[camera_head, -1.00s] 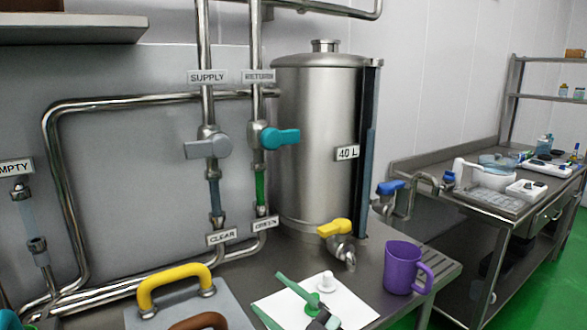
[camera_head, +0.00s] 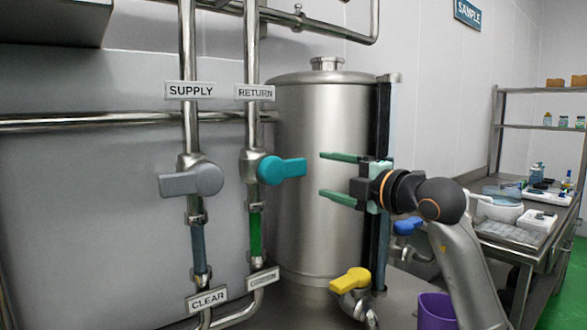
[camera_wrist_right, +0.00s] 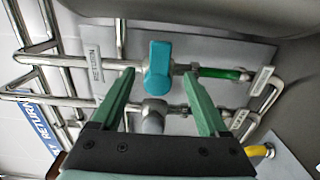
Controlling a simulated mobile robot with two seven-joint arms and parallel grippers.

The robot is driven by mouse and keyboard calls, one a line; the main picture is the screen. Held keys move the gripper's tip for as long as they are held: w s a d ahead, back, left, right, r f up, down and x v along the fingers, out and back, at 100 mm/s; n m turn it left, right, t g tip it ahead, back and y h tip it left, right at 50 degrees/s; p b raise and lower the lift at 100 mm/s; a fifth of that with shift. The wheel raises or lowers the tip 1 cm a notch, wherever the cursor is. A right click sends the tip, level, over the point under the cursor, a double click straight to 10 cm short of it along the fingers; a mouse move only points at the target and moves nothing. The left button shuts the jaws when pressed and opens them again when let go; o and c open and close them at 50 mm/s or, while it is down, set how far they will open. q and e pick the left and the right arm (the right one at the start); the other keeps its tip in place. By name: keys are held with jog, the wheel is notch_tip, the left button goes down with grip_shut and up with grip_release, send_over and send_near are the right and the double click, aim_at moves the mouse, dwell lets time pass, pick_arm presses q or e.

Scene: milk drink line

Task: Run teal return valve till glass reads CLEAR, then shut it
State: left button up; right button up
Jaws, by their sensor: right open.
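The teal return valve handle (camera_head: 282,170) points right, across its upright pipe, under the RETURN label (camera_head: 255,92). It also shows in the right wrist view (camera_wrist_right: 159,66). Below it the return sight glass (camera_head: 255,235) is green; the small label under it (camera_head: 262,279) is hard to read. My right gripper (camera_head: 321,175) is open and empty, right of the handle's free end. Its fingers point at the handle, with a small gap in the head view. In the wrist view the handle appears between the fingertips. My left gripper is out of view.
The grey supply valve handle (camera_head: 190,181) sits just left, above a bluish glass (camera_head: 198,248) and a CLEAR label (camera_head: 207,299). The steel tank (camera_head: 318,200) stands behind my right gripper. A yellow tap handle (camera_head: 350,281) and purple mug (camera_head: 436,310) are below.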

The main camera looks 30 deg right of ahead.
aim_at(298, 168)
jog(key=w, duration=0.3)
jog(key=w+p, duration=0.1)
jog(key=w, duration=0.2)
jog(key=w+a+p, duration=0.1)
jog(key=w, duration=0.3)
jog(key=shift+w, duration=0.1)
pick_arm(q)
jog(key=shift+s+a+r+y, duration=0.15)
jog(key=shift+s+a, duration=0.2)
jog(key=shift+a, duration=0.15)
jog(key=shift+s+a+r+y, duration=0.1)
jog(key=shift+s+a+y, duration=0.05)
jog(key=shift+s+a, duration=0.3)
pick_arm(e)
jog(key=shift+w, duration=0.35)
jog(key=shift+c, duration=0.2)
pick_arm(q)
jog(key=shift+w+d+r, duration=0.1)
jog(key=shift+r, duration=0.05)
pick_arm(e)
grip_shut()
jog(key=shift+f, duration=0.1)
